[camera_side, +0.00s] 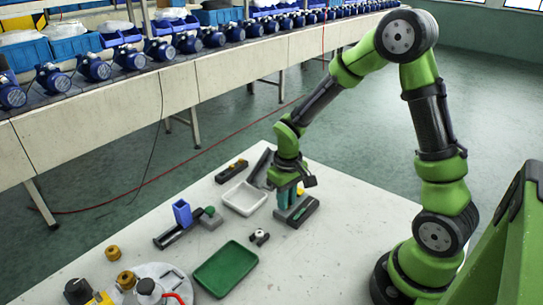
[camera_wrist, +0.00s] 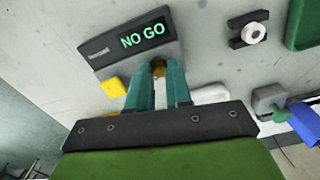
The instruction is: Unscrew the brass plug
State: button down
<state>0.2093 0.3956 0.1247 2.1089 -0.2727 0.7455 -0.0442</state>
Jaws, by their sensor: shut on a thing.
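My gripper (camera_wrist: 158,72), with two teal fingers, points down at the near edge of a grey block. It is shut on a small brass plug (camera_wrist: 159,67), mostly hidden between the fingertips in the wrist view. The plug is at the edge of the grey block (camera_wrist: 108,65), whose display reads "NO GO". I cannot tell how far the plug sits in the block. In the side view my gripper (camera_side: 287,198) is over the same block (camera_side: 301,214), and its fingers hide part of it.
A white tray (camera_side: 244,199) and a green tray (camera_side: 226,270) lie to the left. A blue box (camera_side: 182,213) on a fixture, a black holder with a white ring (camera_side: 260,237), and loose brass-coloured parts (camera_side: 113,252) are also on the table. The right of the table is clear.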

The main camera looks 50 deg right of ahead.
jog(key=shift+d, duration=0.1)
jog(key=n, duration=0.5)
jog(key=shift+n, duration=1)
jog(key=n, duration=0.7)
jog(key=n, duration=0.2)
jog(key=shift+n, duration=0.3)
jog(key=n, duration=0.4)
